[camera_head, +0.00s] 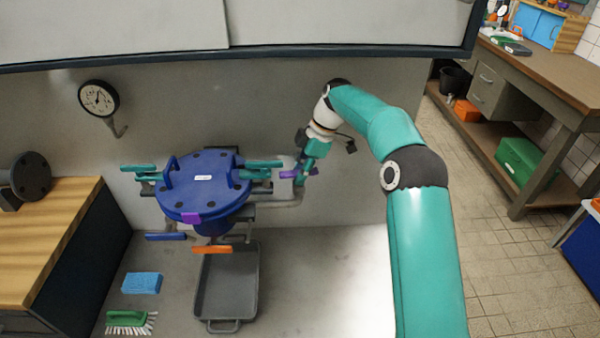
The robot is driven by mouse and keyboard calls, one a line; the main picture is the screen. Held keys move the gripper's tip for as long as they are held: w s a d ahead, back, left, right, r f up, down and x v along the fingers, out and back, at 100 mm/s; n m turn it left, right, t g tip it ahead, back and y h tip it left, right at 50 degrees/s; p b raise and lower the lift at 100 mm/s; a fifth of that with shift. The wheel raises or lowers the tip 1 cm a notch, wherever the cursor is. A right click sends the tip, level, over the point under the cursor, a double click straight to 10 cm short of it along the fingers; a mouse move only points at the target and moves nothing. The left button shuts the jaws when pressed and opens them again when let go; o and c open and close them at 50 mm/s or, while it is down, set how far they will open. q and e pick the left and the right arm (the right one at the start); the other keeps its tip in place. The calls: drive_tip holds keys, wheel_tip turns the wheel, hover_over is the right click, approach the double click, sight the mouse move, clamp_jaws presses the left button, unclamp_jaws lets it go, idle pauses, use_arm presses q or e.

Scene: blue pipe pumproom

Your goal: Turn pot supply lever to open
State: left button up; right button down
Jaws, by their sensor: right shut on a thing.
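A blue lidded pot (203,187) with bolts around its lid and a white label stands against the grey wall. A small purple lever (288,175) sits on the pipe at its right, partly hidden by my right gripper (300,178). My right gripper points down there and is shut on the purple lever, though its fingertips are small and hard to make out. Teal handles stick out left (138,168) and right (264,164) of the pot. A blue lever (165,236) and an orange lever (212,249) sit below it. My left gripper is out of view.
A grey tray (227,322) lies under the pot. A blue sponge (141,283) and a green brush (128,321) lie to its left. A pressure gauge (98,98) is on the wall. A wooden bench (42,240) stands left, a workbench (545,75) right.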

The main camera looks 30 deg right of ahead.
drive_tip(key=shift+w+d+r, duration=0.15)
drive_tip(key=shift+d+r, duration=0.1)
drive_tip(key=shift+d, duration=0.1)
idle(0.5)
drive_tip(key=c, duration=1)
unclamp_jaws()
drive_tip(key=shift+w+f, duration=0.1)
drive_tip(key=shift+f, duration=0.05)
drive_tip(key=o, duration=0.7)
drive_tip(key=shift+a+f, duration=0.1)
drive_tip(key=v, duration=0.5)
drive_tip(key=shift+s+d, duration=0.2)
drive_tip(key=shift+d, duration=0.25)
drive_tip(key=shift+s+d+f, duration=0.1)
drive_tip(key=shift+s+d, duration=0.7)
drive_tip(key=shift+d, duration=0.9)
drive_tip(key=shift+s+d, duration=0.75)
drive_tip(key=shift+d, duration=0.9)
drive_tip(key=shift+s+d+f, duration=0.1)
drive_tip(key=shift+s+d, duration=0.7)
drive_tip(key=shift+d, duration=0.9)
